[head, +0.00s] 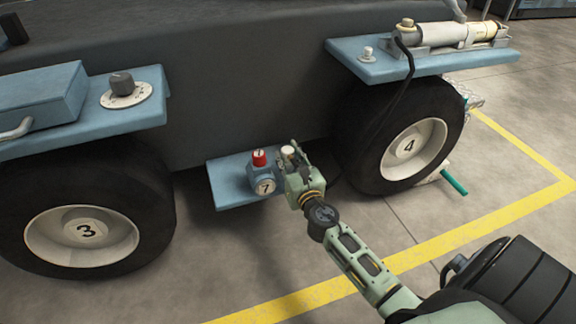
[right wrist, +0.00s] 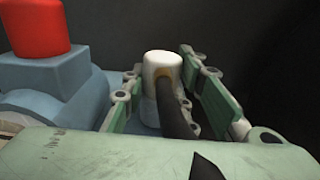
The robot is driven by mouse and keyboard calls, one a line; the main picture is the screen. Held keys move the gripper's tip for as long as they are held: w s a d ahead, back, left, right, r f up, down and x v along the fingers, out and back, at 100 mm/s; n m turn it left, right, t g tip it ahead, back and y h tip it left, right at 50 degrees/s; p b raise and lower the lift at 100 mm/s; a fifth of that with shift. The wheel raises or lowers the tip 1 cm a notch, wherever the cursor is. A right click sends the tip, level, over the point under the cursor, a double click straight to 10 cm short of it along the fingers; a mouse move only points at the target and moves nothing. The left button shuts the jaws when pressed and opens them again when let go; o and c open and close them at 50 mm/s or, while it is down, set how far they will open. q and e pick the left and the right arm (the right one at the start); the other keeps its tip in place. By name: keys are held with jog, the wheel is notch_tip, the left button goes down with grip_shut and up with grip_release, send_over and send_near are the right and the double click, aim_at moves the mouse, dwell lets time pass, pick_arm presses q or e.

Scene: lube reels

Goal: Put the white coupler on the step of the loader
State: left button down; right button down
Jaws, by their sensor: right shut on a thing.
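The white coupler (right wrist: 162,66) stands upright between the finger pads of my right gripper (right wrist: 165,98) in the right wrist view. A dark hose or stem runs from its side toward the camera. In the head view the coupler's pale top (head: 288,150) shows at my right gripper (head: 297,160), which is shut on it. Both are over the right part of the loader's blue step (head: 228,188), between the two wheels. Whether the coupler touches the step is hidden by the gripper. My left gripper is not in view.
A blue fitting marked 7 (head: 262,183) with a red cap (head: 259,158) stands on the step, close left of my gripper. Wheel 3 (head: 85,232) and wheel 4 (head: 412,145) flank the step. A black hose (head: 401,75) hangs from the upper right shelf (head: 385,67).

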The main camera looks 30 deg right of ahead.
jog(key=shift+f, duration=0.15)
jog(key=c, duration=1.4)
grip_release()
